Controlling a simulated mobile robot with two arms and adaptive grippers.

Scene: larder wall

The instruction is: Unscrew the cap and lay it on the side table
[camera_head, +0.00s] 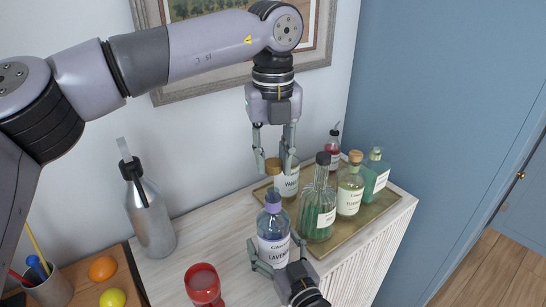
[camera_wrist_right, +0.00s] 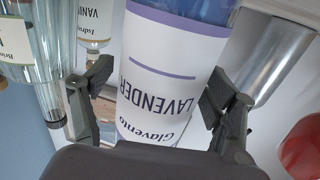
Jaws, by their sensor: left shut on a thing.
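The lavender bottle (camera_head: 273,240) stands upright on the wooden side table, with a blue-purple top; its label reads upside down in the right wrist view (camera_wrist_right: 170,80). My left gripper (camera_head: 274,164) is above and just behind the bottle, pointing down. It is shut on a tan cap (camera_head: 273,167), apart from the bottle's top. My right gripper (camera_head: 276,257) is low at the front of the bottle, with a finger on either side. In the right wrist view the fingers (camera_wrist_right: 158,98) are spread, and a gap shows beside the left one, so it looks open.
A brass tray (camera_head: 377,207) behind holds several bottles, including the vanilla bottle (camera_head: 288,184) close to my left gripper. A metal bottle (camera_head: 151,220) and a red glass (camera_head: 203,287) stand left. Bare tabletop (camera_head: 222,235) lies between them and the lavender bottle.

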